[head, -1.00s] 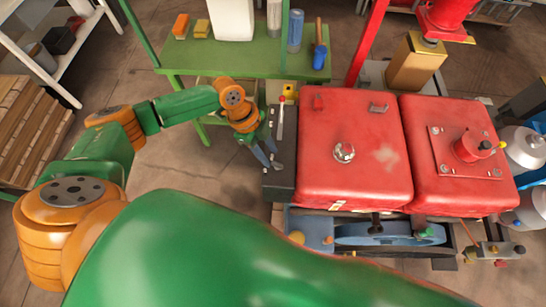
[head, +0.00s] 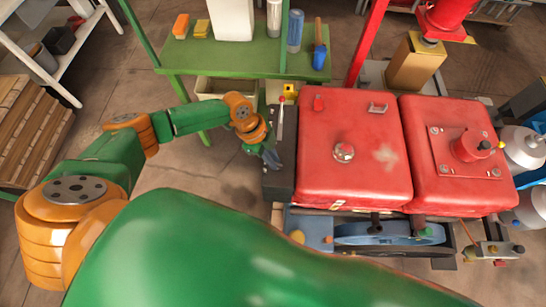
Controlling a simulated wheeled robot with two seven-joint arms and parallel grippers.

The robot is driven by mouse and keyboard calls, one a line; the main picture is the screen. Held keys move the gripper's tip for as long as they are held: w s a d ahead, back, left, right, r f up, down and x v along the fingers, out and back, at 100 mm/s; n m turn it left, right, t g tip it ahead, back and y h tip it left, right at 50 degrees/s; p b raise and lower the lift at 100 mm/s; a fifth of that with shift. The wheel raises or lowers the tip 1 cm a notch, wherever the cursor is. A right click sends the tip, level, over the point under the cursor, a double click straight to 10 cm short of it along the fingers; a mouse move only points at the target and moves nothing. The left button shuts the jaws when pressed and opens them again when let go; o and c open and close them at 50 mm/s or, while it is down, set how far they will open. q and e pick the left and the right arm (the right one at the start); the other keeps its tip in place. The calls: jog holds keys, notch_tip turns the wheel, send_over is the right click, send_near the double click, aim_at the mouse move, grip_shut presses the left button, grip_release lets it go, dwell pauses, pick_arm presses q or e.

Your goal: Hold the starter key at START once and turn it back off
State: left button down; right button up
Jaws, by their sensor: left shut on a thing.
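My left gripper (head: 271,158) is at the left side of the dark control panel (head: 280,183) on the left end of the red machine (head: 352,150). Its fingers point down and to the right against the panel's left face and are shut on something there. The starter key is hidden by the fingers and the panel edge, so I cannot see its position. A lever with a red knob (head: 281,100) stands on top of the panel, just beyond the gripper. My right gripper is not in view; a large green arm link of mine fills the bottom.
A green workbench (head: 240,55) with a blue-headed hammer (head: 319,50), sponges and bottles stands behind. A red post (head: 368,45) rises near the machine's back. A blue flywheel (head: 390,234) is at the machine's front. Bare floor lies left of the panel.

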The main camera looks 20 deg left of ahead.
pick_arm(q)
jog(key=n+p, duration=0.1)
jog(key=n+t+p, duration=0.1)
jog(key=n+p, duration=0.1)
jog(key=p, duration=0.1)
jog(key=shift+s+d+r+n, duration=0.1)
jog(key=shift+s+r+n, duration=0.15)
jog(key=shift+n, duration=0.15)
jog(key=n+t+p, duration=0.1)
jog(key=n+p, duration=0.1)
jog(key=shift+s+n+y+p, duration=0.1)
jog(key=shift+n+y+p, duration=0.2)
jog(key=shift+f+n+t+p, duration=0.15)
jog(key=shift+n+t+p, duration=0.4)
jog(key=shift+n, duration=0.15)
jog(key=c, duration=0.9)
grip_release()
jog(key=shift+f, duration=0.1)
